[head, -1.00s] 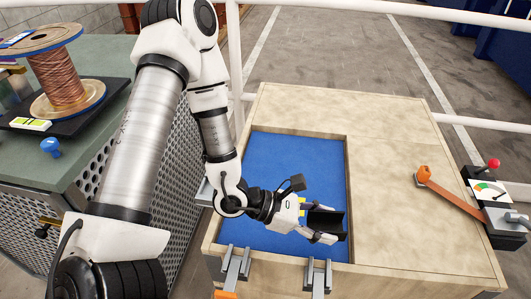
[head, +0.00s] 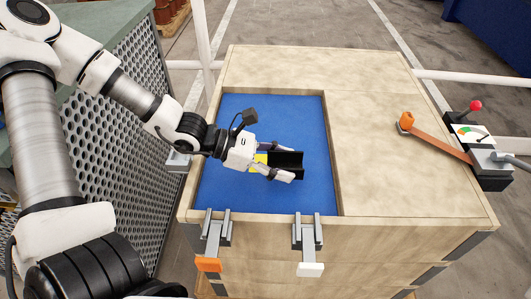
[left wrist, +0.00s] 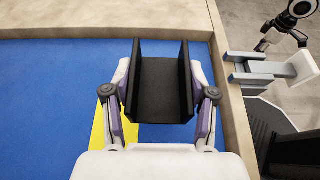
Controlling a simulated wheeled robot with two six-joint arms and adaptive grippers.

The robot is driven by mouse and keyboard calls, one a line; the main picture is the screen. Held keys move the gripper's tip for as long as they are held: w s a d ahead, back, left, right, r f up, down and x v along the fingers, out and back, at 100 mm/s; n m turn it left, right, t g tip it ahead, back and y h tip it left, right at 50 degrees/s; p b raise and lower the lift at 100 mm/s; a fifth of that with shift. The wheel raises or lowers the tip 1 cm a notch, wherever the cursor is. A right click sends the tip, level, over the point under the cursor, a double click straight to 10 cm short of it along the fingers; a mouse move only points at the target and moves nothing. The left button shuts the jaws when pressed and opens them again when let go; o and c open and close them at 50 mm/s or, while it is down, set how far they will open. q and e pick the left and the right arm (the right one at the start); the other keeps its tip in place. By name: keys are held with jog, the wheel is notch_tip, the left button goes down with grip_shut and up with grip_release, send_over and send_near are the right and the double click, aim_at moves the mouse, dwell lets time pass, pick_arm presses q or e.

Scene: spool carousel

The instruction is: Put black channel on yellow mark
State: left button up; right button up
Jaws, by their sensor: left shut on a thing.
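The black channel (head: 287,161) is a short dark U-shaped piece, open side up. My left gripper (head: 281,160) is shut on it over the blue recess floor. In the left wrist view the channel (left wrist: 160,88) sits between the two fingers (left wrist: 163,100), with its walls running away from me. The yellow mark (head: 260,160) shows partly on the blue floor beneath the gripper; the channel and the hand hide some of it. In the left wrist view the yellow mark (left wrist: 99,130) shows beside the left finger. I cannot tell whether the channel touches the floor. My right gripper is not in view.
The blue recess (head: 235,200) is set in a wooden table top (head: 375,150) with a raised rim. Two metal clamps, one with an orange tip (head: 208,265) and one with a white tip (head: 310,269), sit on the front edge. An orange lever (head: 440,140) lies at right.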

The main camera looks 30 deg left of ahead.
pick_arm(q)
jog(key=p, duration=0.5)
send_over(266, 157)
jog(key=s, duration=0.2)
jog(key=shift+w+d+f, duration=0.15)
jog(key=shift+d+f, duration=0.1)
jog(key=shift+d, duration=0.15)
notch_tip(266, 157, down, 4)
jog(key=b, duration=0.3)
jog(key=shift+d, duration=0.1)
jog(key=shift+r, duration=0.1)
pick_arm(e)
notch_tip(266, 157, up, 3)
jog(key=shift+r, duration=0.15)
pick_arm(q)
jog(key=o, duration=1.1)
jog(key=shift+o, duration=0.2)
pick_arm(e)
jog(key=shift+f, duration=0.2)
